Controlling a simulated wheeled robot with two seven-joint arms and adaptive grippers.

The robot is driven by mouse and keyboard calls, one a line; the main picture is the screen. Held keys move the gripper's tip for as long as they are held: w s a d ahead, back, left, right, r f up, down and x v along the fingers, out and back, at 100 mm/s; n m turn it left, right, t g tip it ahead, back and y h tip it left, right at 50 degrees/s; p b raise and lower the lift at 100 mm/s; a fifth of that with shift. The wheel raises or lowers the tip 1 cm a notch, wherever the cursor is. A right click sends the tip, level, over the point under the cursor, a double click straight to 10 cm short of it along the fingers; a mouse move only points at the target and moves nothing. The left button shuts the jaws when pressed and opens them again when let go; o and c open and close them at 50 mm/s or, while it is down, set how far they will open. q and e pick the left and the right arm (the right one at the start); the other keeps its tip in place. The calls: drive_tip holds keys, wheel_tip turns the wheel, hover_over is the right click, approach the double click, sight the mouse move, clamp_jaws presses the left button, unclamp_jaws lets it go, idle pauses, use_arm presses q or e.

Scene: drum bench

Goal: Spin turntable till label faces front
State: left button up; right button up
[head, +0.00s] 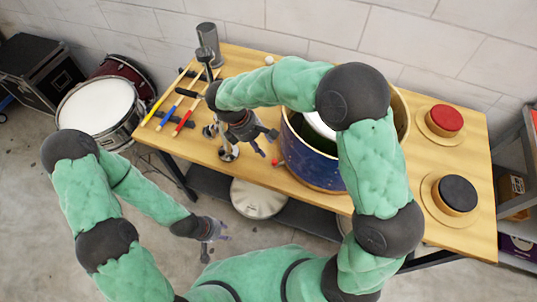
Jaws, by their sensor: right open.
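A dark blue drum (308,166) with a wooden rim stands on the bench, partly hidden by my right arm. A white round patch shows inside its top. I see no label on the visible side, and any turntable under the drum cannot be made out. My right gripper (267,142) is open and empty, just left of the drum's side; I cannot tell whether it touches. My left gripper (217,244) looks open and empty, low in front of the bench and away from the drum.
The wooden bench (455,215) holds a red disc (445,120) and a black disc (455,192) on the right. Drumsticks (184,118) and a grey cylinder (209,42) are at the left. A white-topped drum (97,108) stands on the floor at left.

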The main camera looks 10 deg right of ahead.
sight(274, 161)
drive_tip(key=b+x, duration=0.2)
drive_tip(key=x, duration=0.8)
drive_tip(key=shift+s+f+b, duration=0.15)
drive_tip(key=shift+f+b, duration=0.15)
drive_tip(key=shift+b, duration=0.1)
clamp_jaws()
